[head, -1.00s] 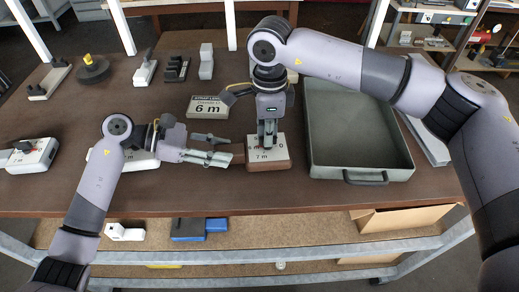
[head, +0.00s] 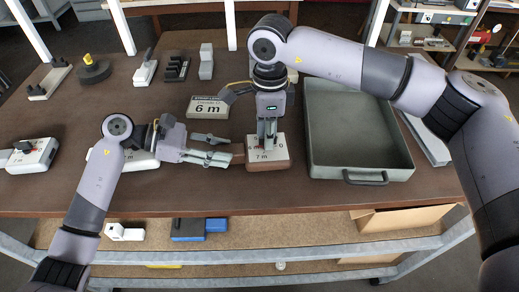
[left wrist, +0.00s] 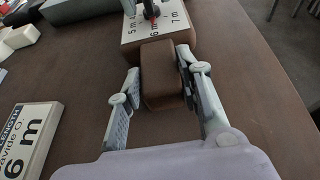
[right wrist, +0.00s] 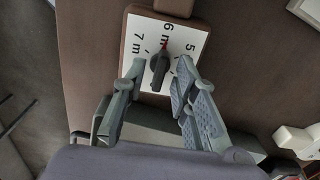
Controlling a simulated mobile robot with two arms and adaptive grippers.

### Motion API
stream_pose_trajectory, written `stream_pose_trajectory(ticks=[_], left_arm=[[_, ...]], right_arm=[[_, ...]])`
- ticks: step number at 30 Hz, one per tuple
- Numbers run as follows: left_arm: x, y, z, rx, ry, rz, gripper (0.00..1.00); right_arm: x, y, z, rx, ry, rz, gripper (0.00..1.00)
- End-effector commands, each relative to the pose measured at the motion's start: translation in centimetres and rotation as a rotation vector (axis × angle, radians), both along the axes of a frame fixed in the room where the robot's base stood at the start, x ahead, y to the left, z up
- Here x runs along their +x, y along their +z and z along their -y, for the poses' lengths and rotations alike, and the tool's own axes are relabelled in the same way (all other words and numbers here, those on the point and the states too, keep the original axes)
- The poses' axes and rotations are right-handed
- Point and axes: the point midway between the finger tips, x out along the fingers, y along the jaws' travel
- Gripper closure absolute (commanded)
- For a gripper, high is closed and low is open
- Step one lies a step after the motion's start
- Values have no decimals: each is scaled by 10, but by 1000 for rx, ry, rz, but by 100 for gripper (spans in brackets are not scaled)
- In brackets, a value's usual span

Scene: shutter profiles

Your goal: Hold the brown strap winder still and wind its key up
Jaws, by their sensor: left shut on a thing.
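The brown strap winder (head: 270,166) stands on the bench, with a white dial plate on top and a brown block (left wrist: 160,75) sticking out at one side. My left gripper (head: 232,150) is shut on that block, one finger on each side. My right gripper (head: 267,144) points down over the dial from above. In the right wrist view its fingers stand apart on either side of the dark key (right wrist: 158,68), with gaps visible, so it looks open. The key's red mark lies close to the "6 m" print. The head view hides most of the key behind my right fingers.
A "6 m" sign (head: 208,107) stands behind the winder. A grey-green tray (head: 360,170) is close on the right. A white device (head: 33,155) is at the far left, and another (head: 142,160) is partly behind my left arm. Several small parts line the back.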

Motion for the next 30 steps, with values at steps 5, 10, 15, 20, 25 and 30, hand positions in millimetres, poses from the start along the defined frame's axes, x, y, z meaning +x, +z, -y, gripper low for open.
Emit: stream_pose_trajectory(ticks=[5, 10, 15, 20, 25, 30], left_arm=[[0, -1, 0, 2, -1, 0, 100], [0, -1, 0, 2, -1, 0, 100], [0, -1, 0, 2, -1, 0, 100], [0, -1, 0, 2, -1, 0, 100], [0, -1, 0, 1, -1, 0, 100], [0, -1, 0, 1, -1, 0, 62]], right_arm=[[1, 16, 0, 0, 0, 3, 73], [0, 33, 0, 0, 0, 2, 73], [0, 50, 0, 0, 0, 2, 73], [0, 57, 0, -1, 0, 1, 73], [0, 57, 0, 0, 0, 0, 73], [0, 57, 0, 0, 0, 0, 73]])
